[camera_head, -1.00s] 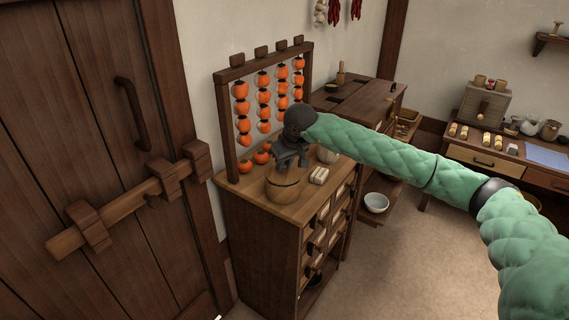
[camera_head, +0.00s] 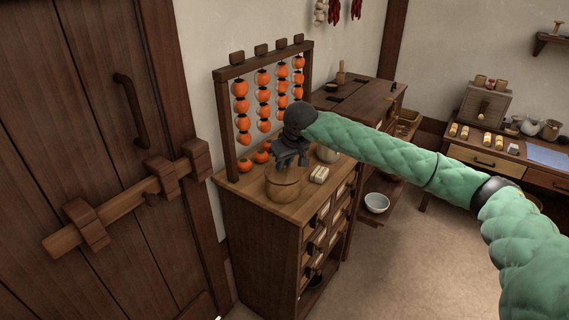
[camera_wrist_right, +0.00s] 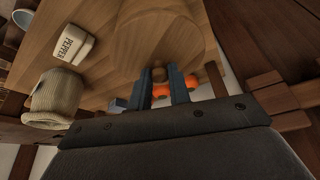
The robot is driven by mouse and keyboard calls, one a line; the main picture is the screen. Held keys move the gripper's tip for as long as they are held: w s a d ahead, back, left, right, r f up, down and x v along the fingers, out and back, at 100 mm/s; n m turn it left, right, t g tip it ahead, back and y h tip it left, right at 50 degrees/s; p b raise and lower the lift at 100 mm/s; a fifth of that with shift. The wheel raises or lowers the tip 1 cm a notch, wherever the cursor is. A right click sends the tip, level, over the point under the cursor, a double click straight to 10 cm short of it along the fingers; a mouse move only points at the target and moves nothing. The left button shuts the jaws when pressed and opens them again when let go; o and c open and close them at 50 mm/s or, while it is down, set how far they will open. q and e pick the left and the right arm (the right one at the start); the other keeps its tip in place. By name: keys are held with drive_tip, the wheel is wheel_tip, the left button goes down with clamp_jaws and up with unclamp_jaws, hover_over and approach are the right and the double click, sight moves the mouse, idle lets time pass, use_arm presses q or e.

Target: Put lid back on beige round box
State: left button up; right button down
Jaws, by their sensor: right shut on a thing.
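The beige round box (camera_head: 284,188) is a wooden tub near the front of the cabinet top. My right gripper (camera_head: 291,158) is directly above it, pointing down. In the right wrist view, the two fingers (camera_wrist_right: 159,84) are shut on the small knob of the round wooden lid (camera_wrist_right: 165,38). The lid is at the mouth of the box; I cannot tell whether it is fully seated or slightly raised. The gripper hides part of the lid in the head view. My left gripper is not in view.
A white pepper block (camera_head: 319,174) and a pale ribbed jar (camera_head: 327,154) stand right of the box. Orange persimmons (camera_head: 246,166) lie behind, below a wooden rack (camera_head: 227,130) of hanging fruit. A barred door (camera_head: 100,150) is at left.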

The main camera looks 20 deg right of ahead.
drive_tip(key=shift+b, duration=0.55)
idle(0.7)
idle(0.3)
drive_tip(key=c, duration=0.7)
unclamp_jaws()
drive_tip(key=shift+c, duration=0.2)
drive_tip(key=shift+r, duration=3.45)
drive_tip(key=shift+c, duration=0.3)
clamp_jaws()
